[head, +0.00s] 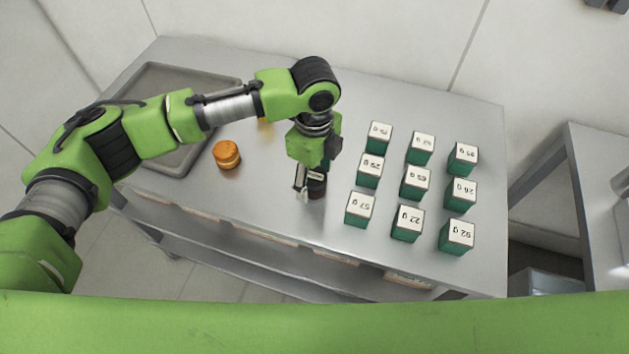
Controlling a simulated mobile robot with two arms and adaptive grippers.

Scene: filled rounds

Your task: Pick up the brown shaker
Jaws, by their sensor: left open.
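My right gripper is not in view.
Several green boxes with white numbered tops (415,182) stand in rows right of the gripper. An orange jar (227,154) stands to the left, near a grey tray (148,80). A yellowish thing is mostly hidden behind my arm. The steel table's (270,205) front edge is close.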

